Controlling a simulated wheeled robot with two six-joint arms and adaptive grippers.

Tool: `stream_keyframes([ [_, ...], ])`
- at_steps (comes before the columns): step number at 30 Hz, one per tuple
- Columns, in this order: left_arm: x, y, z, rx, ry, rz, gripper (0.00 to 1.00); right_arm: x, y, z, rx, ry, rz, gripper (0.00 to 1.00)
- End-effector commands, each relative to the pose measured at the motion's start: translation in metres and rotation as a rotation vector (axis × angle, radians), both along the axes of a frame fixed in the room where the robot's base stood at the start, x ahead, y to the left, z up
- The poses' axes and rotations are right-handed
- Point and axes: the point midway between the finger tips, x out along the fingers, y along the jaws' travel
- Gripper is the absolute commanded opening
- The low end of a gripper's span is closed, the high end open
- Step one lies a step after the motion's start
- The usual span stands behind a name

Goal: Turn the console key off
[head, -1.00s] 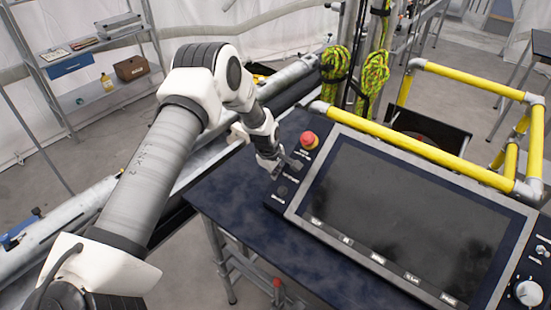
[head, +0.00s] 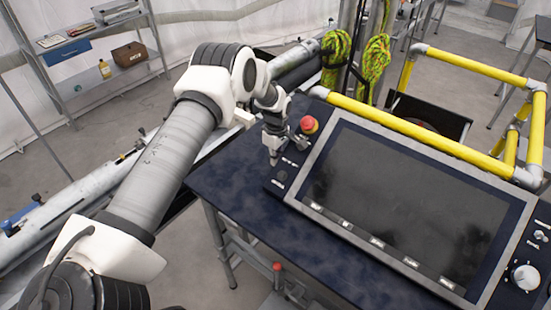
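The console (head: 402,207) is a dark panel with a large black screen, set on a dark blue table. On its left strip are a red emergency button (head: 309,124) with a yellow collar and a small round control (head: 281,176) below it. My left gripper (head: 272,162) points down at the left strip, left of the red button and just above the small round control. The gripper is small here and its fingers are not clear. I cannot make out the key itself; the gripper may hide it. My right gripper is not in view.
Yellow guard rails (head: 430,134) run behind and to the right of the console. A white dial (head: 526,277) is at its right side. Yellow-green ropes (head: 376,68) hang behind it. The left part of the blue table (head: 235,185) is clear.

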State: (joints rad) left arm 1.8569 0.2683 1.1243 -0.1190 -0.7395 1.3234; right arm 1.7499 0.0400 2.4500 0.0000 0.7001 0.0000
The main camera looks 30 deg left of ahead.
Motion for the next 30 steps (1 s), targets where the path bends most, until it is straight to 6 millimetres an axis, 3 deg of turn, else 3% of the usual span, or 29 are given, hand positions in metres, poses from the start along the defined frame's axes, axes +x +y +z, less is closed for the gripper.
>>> stream_keyframes([
  [1,-0.002,-0.001,-0.002,-0.001,0.006,0.0,0.21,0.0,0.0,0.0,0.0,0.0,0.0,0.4],
  [2,-0.002,0.0,-0.002,-0.001,0.005,0.0,0.3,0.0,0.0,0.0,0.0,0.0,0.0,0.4],
  [14,0.0,0.0,0.009,-0.001,0.0,0.0,0.3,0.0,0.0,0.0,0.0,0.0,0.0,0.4],
  [24,0.002,-0.001,0.089,-0.001,0.0,0.001,0.3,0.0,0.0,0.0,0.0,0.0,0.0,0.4],
  [30,0.002,-0.001,0.116,-0.001,0.003,-0.001,0.3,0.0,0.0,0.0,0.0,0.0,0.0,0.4],
])
